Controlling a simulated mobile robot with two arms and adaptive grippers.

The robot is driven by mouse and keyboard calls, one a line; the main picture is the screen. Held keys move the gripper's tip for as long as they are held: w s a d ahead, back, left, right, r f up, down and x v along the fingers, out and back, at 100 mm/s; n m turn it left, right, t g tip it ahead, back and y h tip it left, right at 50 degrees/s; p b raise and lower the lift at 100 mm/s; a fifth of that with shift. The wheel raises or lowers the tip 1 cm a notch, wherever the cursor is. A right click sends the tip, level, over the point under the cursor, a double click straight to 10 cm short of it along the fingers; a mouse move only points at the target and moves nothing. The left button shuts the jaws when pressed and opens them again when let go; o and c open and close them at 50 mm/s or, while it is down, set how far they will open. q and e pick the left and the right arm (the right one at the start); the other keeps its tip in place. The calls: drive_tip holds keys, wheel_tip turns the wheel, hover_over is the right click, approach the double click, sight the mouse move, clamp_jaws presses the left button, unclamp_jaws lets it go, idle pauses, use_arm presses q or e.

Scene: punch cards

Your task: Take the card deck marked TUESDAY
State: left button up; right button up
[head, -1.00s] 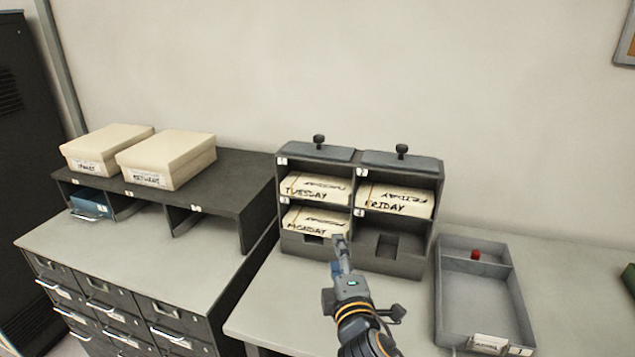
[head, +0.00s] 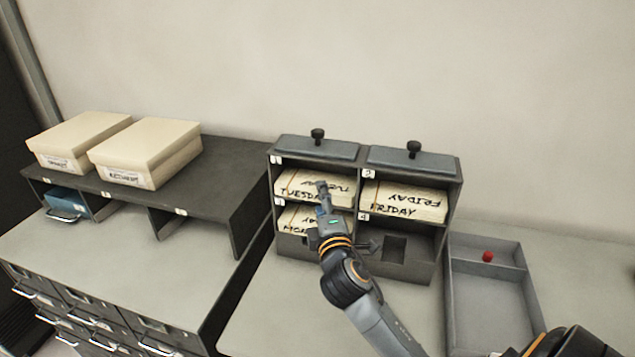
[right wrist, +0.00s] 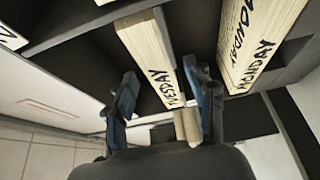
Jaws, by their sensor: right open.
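The TUESDAY deck (head: 292,188) is a thick cream card stack in the upper left compartment of the grey card rack (head: 405,272). My right gripper (head: 322,190) is open at the front of this deck and covers part of its lettering. In the right wrist view, the deck's end (right wrist: 152,60) shows between the two spread blue fingers of the gripper (right wrist: 160,74). Contact cannot be made out. The MONDAY deck (head: 292,222) lies in the compartment below, partly hidden by my arm; it also shows in the right wrist view (right wrist: 262,45). My left gripper is not seen.
The FRIDAY deck (head: 405,200) sits in the upper right compartment; the lower right one looks empty. A grey tray (head: 452,300) with a red item (head: 487,256) stands right of the rack. A dark shelf (head: 225,160) with cream boxes (head: 150,155) is at the left.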

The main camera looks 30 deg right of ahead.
sight(294, 183)
drive_tip(key=p+x, duration=0.1)
drive_tip(key=x, duration=0.3)
drive_tip(key=shift+r, duration=0.15)
drive_tip(key=shift+x, duration=1)
drive_tip(key=shift+w, duration=0.2)
drive_tip(key=shift+s, duration=0.1)
drive_tip(key=c, duration=0.6)
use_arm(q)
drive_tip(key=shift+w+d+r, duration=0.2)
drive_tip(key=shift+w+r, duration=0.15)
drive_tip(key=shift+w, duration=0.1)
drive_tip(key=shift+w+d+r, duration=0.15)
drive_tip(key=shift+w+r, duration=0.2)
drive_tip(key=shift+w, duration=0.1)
use_arm(e)
clamp_jaws()
